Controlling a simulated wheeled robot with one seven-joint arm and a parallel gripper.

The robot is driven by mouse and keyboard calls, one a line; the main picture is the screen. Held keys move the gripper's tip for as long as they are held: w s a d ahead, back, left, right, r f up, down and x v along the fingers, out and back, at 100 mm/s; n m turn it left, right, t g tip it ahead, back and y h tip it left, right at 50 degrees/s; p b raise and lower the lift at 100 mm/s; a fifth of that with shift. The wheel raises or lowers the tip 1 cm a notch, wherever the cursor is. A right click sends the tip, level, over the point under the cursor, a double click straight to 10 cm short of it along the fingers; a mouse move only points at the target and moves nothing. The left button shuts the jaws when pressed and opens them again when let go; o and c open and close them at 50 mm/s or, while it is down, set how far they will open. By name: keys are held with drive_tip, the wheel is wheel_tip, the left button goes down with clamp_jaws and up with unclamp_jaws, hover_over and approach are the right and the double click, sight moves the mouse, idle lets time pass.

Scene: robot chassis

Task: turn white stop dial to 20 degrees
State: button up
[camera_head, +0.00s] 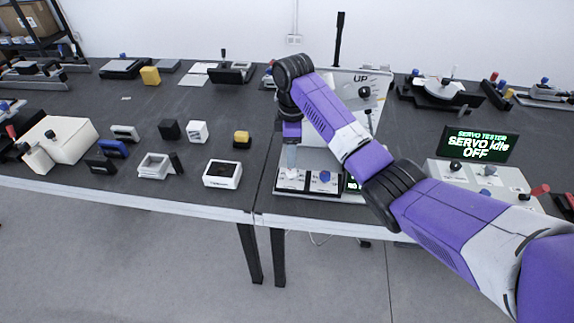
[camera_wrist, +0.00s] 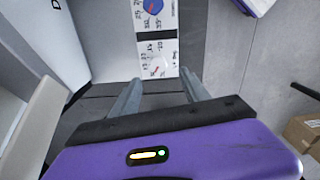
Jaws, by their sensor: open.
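A panel (camera_head: 309,188) with two dials lies near the front edge of the table. The white dial (camera_wrist: 157,69), with a red pointer mark and printed numbers beside it, shows in the wrist view just past my fingertips. The blue dial (camera_head: 325,176) is to its right and also shows at the top of the wrist view (camera_wrist: 152,5). My gripper (camera_head: 291,168) points down over the left, white-dial side of the panel. In the wrist view its fingers (camera_wrist: 160,86) are apart with nothing between them. The pointer's exact reading is too small to tell.
An upright board marked UP (camera_head: 352,82) stands behind the panel, close to my arm. A servo tester (camera_head: 478,145) with a lit display stands to the right. A white framed box (camera_head: 222,174) and small blocks lie to the left.

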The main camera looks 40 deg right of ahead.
sight(291, 171)
drive_tip(key=shift+d, duration=0.2)
wheel_tip(291, 171, down, 7)
drive_tip(key=shift+f+p, duration=0.2)
drive_tip(key=shift+p, duration=0.1)
clamp_jaws()
